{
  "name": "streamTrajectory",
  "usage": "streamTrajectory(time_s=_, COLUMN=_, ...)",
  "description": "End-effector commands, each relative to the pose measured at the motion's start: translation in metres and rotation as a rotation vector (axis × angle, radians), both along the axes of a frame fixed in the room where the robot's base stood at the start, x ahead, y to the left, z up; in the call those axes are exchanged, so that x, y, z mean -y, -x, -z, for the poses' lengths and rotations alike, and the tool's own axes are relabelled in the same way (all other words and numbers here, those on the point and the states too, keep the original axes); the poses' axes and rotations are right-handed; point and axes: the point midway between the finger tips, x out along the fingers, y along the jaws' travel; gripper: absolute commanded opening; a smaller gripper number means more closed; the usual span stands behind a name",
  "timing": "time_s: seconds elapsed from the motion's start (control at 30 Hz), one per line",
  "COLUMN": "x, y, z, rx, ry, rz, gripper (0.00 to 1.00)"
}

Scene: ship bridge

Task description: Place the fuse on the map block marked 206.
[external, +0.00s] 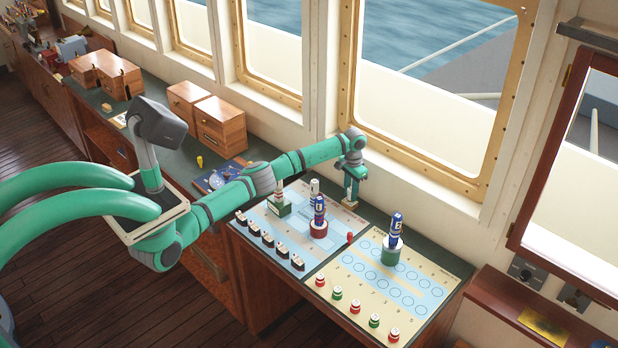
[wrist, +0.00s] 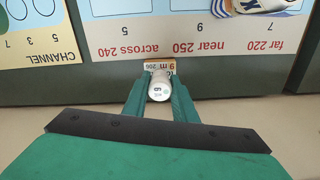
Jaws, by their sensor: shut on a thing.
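My gripper (wrist: 159,88) is shut on the fuse (wrist: 159,84), a small white cylinder whose rounded end with a dark figure faces the wrist camera. Directly beyond the fuse in the wrist view is the map block (wrist: 158,65), pale with an orange-brown edge, reading "9 m" and "206". The fuse covers part of its face. In the external view my gripper (external: 352,183) points down at the window-side edge of the left chart board, with the block (external: 350,204) just under the fingertips. I cannot tell whether the fuse touches the block.
The right board (external: 420,285) carries a blue figure on a green drum (external: 391,253) and several red and green pegs. Windows stand close behind.

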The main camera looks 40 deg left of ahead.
Motion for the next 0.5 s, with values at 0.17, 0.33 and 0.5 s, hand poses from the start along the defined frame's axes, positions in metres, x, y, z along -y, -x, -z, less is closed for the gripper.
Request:
streamTrajectory(time_s=0.17, x=0.0, y=0.0001, z=-0.0002, rx=0.0, ry=0.0, rz=0.0, gripper=0.03)
streamTrajectory(time_s=0.33, x=0.0003, y=0.0002, z=0.0031, rx=0.0, ry=0.002, rz=-0.001, gripper=0.27)
streamTrajectory(time_s=0.5, x=0.0001, y=0.0001, z=0.0027, rx=0.0, ry=0.001, rz=-0.001, gripper=0.44)
